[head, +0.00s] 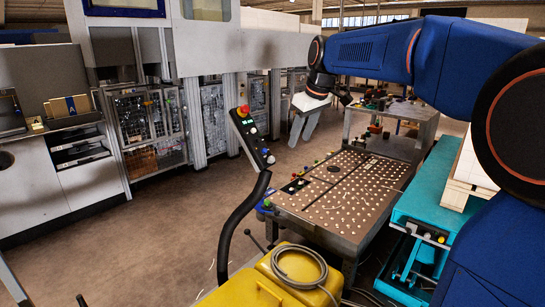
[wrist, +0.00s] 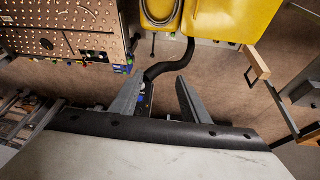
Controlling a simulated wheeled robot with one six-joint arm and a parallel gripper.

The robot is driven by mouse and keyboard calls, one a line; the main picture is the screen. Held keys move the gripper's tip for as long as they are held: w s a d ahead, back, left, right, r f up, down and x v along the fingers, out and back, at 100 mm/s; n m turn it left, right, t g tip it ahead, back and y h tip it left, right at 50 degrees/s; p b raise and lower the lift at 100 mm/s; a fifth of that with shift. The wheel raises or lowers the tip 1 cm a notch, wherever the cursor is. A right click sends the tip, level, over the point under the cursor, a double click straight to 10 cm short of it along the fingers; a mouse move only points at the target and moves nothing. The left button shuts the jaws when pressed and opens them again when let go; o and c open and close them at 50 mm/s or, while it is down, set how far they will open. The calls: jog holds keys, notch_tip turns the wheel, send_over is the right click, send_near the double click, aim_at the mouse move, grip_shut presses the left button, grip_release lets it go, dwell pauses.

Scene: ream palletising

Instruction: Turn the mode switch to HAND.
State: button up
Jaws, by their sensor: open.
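A slim dark control panel (head: 252,138) with a red button on top and several small knobs and lights stands on a curved black post in the head view. A mode switch cannot be told apart on it at this size, nor can its setting. My gripper (head: 303,138) is to the right of the panel, apart from it, with its two grey fingers spread, pointing down and empty. In the wrist view my gripper (wrist: 160,80) is open, and part of the panel (wrist: 148,98) shows between the fingers, partly hidden by the left one.
The curved black post (head: 240,222) rises beside a yellow machine (head: 240,290) with a coiled grey hose. A perforated table (head: 340,190) with several coloured buttons lies to the right of the panel. A teal lift table (head: 425,195) is farther right. Brown floor (head: 160,240) is open to the left.

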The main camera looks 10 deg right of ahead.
jog(key=n, duration=0.2)
send_near(272, 158)
jog(key=shift+y, duration=0.4)
jog(key=x, duration=0.8)
jog(key=shift+w+d+f, duration=0.2)
jog(key=shift+d+f, duration=0.1)
jog(key=shift+c, duration=0.7)
jog(key=c, duration=0.9)
